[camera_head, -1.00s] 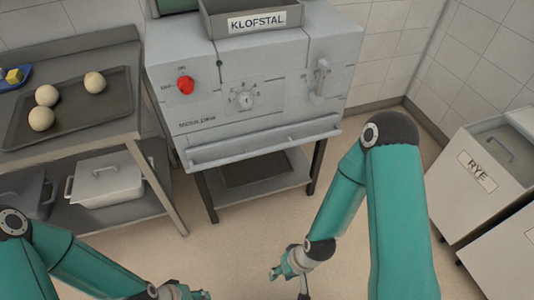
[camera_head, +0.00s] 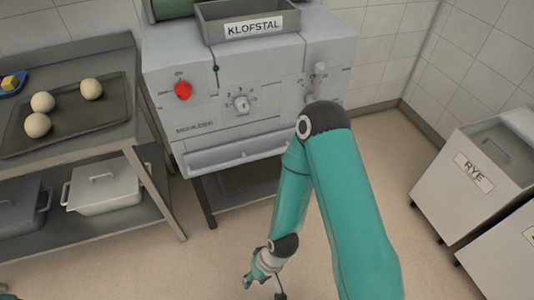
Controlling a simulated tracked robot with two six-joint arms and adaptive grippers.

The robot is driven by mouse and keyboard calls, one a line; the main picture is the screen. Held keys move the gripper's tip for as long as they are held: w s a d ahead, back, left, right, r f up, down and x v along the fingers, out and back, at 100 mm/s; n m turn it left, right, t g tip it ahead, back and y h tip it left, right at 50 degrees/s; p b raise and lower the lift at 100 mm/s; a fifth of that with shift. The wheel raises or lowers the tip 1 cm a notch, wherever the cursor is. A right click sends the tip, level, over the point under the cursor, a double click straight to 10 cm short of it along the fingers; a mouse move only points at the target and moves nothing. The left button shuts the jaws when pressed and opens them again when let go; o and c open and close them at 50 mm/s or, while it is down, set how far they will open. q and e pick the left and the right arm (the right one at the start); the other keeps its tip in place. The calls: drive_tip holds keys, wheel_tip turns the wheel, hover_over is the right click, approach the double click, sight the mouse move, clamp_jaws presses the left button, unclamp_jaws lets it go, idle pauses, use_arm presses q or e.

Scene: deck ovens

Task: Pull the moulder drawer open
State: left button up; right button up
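The moulder (camera_head: 270,85) is a grey machine with a red knob, a dial and a lever on its front. Its drawer (camera_head: 235,154) is the long ledge along the bottom of the front and looks shut. My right arm hides the drawer's right end. My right gripper (camera_head: 263,286) is low in the picture, over the floor in front of the moulder. It is apart from the drawer, and its fingers look spread and empty.
A metal table (camera_head: 75,148) at left carries a dark tray (camera_head: 122,95) with three dough balls. A lidded white pan (camera_head: 100,192) sits on its lower shelf. A RYE bin (camera_head: 455,200) stands at right. The floor (camera_head: 200,262) between is clear.

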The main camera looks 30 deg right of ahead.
drive_tip(key=w+d+f+m+t+b, duration=0.3)
drive_tip(key=w+m+b, duration=0.1)
drive_tip(key=w+b, duration=0.25)
drive_tip(key=m+t+h+b, duration=0.8)
drive_tip(key=m+t+b, duration=0.4)
drive_tip(key=m+b, duration=0.25)
approach(267, 154)
drive_tip(key=x, duration=1)
drive_tip(key=shift+w+d+f, duration=0.15)
drive_tip(key=shift+f, duration=0.2)
clamp_jaws()
